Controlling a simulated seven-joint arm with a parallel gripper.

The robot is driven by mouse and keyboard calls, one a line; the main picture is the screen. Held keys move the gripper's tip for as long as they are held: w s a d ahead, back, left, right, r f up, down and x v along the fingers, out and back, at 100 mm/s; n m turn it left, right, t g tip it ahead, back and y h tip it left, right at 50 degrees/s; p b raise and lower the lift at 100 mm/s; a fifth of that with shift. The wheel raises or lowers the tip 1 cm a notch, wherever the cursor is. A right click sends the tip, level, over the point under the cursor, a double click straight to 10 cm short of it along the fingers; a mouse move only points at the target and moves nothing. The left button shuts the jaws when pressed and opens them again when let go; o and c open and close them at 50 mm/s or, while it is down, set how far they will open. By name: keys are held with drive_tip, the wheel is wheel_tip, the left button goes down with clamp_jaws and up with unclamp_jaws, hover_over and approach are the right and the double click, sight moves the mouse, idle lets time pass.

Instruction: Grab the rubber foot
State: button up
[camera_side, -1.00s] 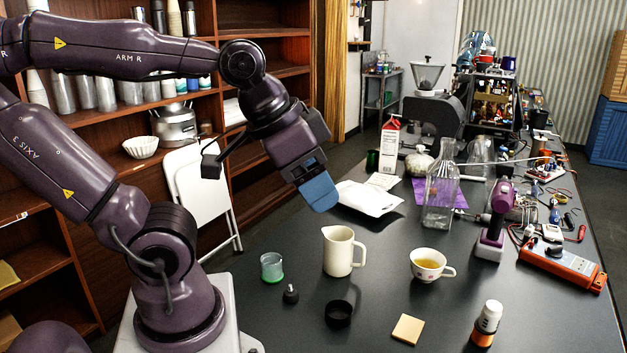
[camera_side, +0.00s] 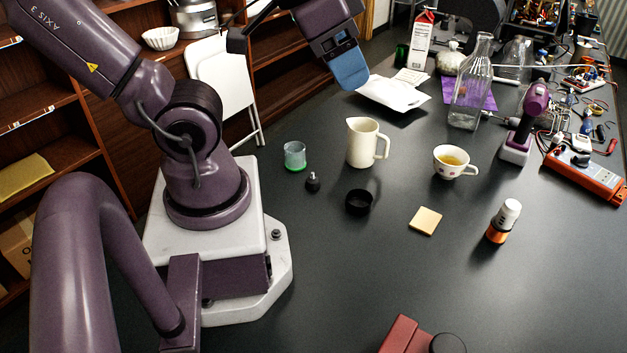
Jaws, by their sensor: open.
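The rubber foot (camera_side: 313,182) looks to be the small black piece with a short stud on top, upright on the dark table. It stands between a glass beaker with green at its base (camera_side: 294,157) and a black ring (camera_side: 358,201). My gripper (camera_side: 349,68) has blue fingers and hangs in the air at the top of the picture, well above the table and beyond the cream pitcher (camera_side: 364,143). It is open and holds nothing that I can see. One finger mostly covers the other, so the gap hardly shows.
A teacup (camera_side: 453,163), a tan square pad (camera_side: 425,221) and an orange-and-white bottle (camera_side: 503,222) stand right of the foot. A glass flask (camera_side: 470,90) and a purple drill (camera_side: 525,125) stand behind. A red object (camera_side: 405,337) is at the bottom edge.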

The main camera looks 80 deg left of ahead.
idle(0.3)
drive_tip(key=m+g+y, duration=1)
drive_tip(key=m+g, duration=0.1)
drive_tip(key=g, duration=0.1)
approach(313, 173)
drive_tip(key=s+d, duration=0.1)
drive_tip(key=d, duration=0.1)
drive_tip(key=s+d, duration=0.2)
drive_tip(key=shift+s+d+f, duration=0.15)
drive_tip(key=shift+s, duration=0.1)
drive_tip(key=w+a+m+y, duration=0.1)
drive_tip(key=w+a+f+m+t+y, duration=0.1)
drive_tip(key=shift+w+m, duration=0.2)
drive_tip(key=shift+m, duration=0.1)
drive_tip(key=shift+y, duration=0.3)
drive_tip(key=x, duration=0.6)
drive_tip(key=shift+a+f, duration=0.15)
drive_tip(key=shift+a, duration=0.2)
drive_tip(key=shift+x, duration=3.05)
drive_tip(key=shift+w+a, duration=0.1)
drive_tip(key=c, duration=1)
